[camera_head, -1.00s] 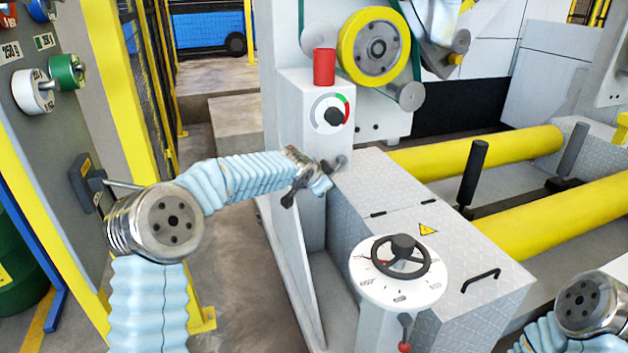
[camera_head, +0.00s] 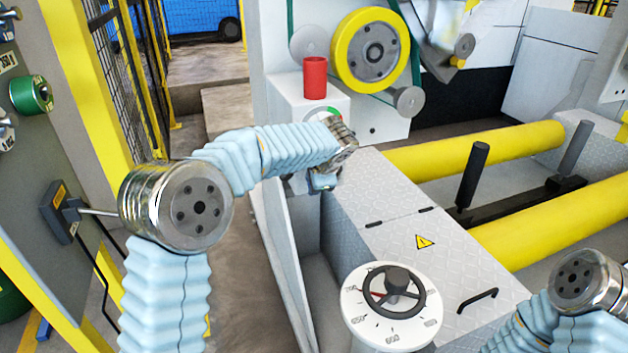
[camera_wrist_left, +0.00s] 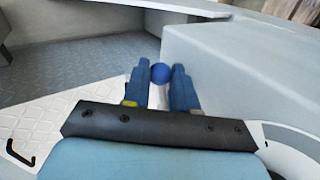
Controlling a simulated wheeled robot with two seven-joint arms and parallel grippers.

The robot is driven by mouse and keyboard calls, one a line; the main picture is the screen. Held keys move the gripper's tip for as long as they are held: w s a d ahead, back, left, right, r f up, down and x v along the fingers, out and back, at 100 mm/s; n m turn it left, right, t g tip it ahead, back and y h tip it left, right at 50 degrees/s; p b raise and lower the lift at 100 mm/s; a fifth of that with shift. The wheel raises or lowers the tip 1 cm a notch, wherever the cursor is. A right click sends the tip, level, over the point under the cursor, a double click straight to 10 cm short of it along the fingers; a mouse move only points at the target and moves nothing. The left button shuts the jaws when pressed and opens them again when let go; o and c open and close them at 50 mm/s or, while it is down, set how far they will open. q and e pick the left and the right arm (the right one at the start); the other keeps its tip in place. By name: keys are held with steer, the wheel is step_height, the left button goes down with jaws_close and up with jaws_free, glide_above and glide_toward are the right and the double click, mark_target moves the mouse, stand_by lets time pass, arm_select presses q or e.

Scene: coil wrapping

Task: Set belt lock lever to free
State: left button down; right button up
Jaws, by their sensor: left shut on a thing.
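A lever with a blue ball knob (camera_wrist_left: 159,73) and a pale shaft shows in the left wrist view, beside a grey box wall. I take it to be the belt lock lever. My left gripper (camera_wrist_left: 160,69) has its two blue fingers on either side of the knob and is shut on it. In the head view my left gripper (camera_head: 325,182) is at the right side of the control box, low under the dial. There my wrist hides the lever and most of the dial. My right forearm is at the lower right; its gripper is out of view.
The grey control box (camera_head: 290,115) carries a red cylinder (camera_head: 315,78). A checker-plate cabinet (camera_head: 375,200) is right of my left gripper. A white post with a black handwheel (camera_head: 397,290) stands in front. Yellow rollers (camera_head: 475,150) lie to the right. A panel stands at left.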

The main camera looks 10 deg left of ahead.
stand_by(0.3)
arm_select(q)
steer(key=c, duration=0.9)
jaws_free()
steer(key=shift+r, duration=0.15)
steer(key=shift+w, duration=0.1)
